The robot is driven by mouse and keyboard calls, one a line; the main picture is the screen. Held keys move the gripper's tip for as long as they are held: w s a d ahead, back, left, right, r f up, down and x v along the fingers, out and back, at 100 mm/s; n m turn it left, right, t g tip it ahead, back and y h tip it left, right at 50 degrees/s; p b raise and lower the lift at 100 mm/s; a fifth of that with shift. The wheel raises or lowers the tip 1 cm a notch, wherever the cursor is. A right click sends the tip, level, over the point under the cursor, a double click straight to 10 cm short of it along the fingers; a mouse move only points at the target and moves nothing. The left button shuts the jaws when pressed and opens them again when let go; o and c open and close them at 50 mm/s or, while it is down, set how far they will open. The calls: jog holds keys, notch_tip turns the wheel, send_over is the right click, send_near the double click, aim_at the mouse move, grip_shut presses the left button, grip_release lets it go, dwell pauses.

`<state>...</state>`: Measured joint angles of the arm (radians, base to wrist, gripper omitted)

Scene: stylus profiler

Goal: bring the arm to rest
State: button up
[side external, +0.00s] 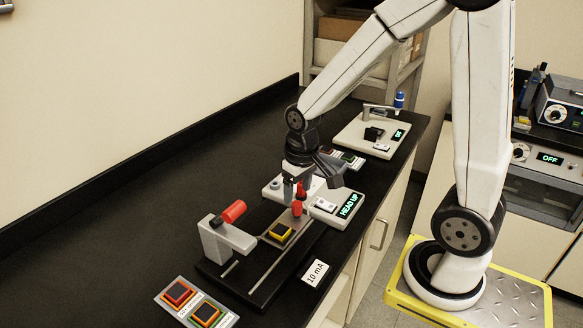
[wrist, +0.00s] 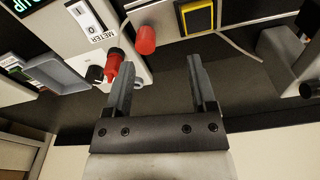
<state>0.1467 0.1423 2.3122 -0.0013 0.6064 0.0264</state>
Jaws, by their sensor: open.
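My gripper (side external: 295,190) is above the bench instrument, near a red knob (side external: 301,189) and a red cylinder (side external: 297,208). In the wrist view my gripper (wrist: 159,62) has its two fingers apart, with nothing held between them. In that view the red knob (wrist: 114,64) is left of the left finger, and the red cylinder (wrist: 146,40) shows beyond the gap. My white arm reaches down over the bench from the upper right. I cannot tell whether a finger touches anything.
A black railed base (side external: 250,285) carries a grey bracket (side external: 222,243) and a yellow-framed block (side external: 281,232). A display (side external: 348,205) reads HEAD UP. A two-button panel (side external: 194,304) lies in front; another unit (side external: 374,138) stands behind. The black bench (side external: 130,225) is clear at left.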

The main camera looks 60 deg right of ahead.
jog(key=s+a+f+n+t, duration=0.1)
jog(key=s+a+n, duration=0.1)
jog(key=s+a, duration=0.2)
jog(key=shift+s+a+f+t, duration=0.15)
jog(key=shift+a+t, duration=0.15)
jog(key=shift+a, duration=0.1)
